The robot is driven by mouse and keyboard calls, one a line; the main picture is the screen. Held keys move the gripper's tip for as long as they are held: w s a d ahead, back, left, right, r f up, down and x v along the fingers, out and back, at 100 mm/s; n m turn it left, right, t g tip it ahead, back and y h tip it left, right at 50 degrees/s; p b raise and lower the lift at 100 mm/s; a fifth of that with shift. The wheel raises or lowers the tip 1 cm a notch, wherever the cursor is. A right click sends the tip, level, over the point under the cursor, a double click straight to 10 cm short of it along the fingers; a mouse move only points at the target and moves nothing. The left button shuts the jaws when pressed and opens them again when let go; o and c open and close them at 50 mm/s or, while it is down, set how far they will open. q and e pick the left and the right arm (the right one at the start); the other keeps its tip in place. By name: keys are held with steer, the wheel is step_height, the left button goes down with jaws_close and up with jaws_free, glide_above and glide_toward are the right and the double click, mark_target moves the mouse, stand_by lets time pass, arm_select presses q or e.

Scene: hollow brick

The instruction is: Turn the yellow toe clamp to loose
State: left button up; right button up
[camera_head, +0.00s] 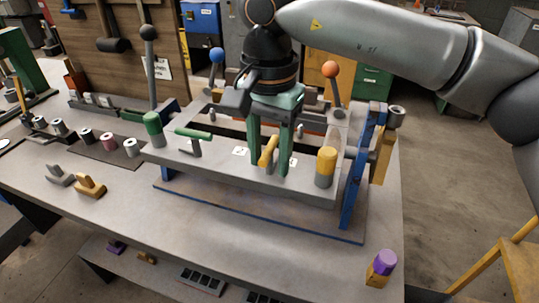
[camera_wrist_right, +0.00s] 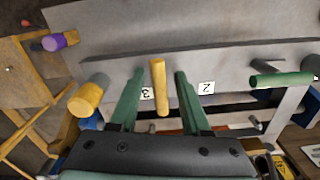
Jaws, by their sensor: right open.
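The yellow toe clamp (camera_head: 267,153) has a yellow handle on the grey top plate of the fixture, in front of a small numbered label. It also shows in the right wrist view (camera_wrist_right: 158,88), where its bar points toward my gripper's palm. My right gripper (camera_head: 270,162) is open, its two green fingers reaching down on either side of the yellow handle. In the wrist view the fingers (camera_wrist_right: 160,75) stand apart with a visible gap to the handle on both sides. My left gripper is not in view.
A green-handled clamp (camera_head: 194,135) sits left on the same plate. A green-topped post (camera_head: 153,128) and a yellow-topped post (camera_head: 326,166) stand at its ends. Levers with blue (camera_head: 216,56) and orange (camera_head: 331,70) knobs rise behind. A purple-topped object (camera_head: 384,263) stands at the front right.

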steer(key=shift+f, duration=0.1)
jaws_close()
stand_by(0.3)
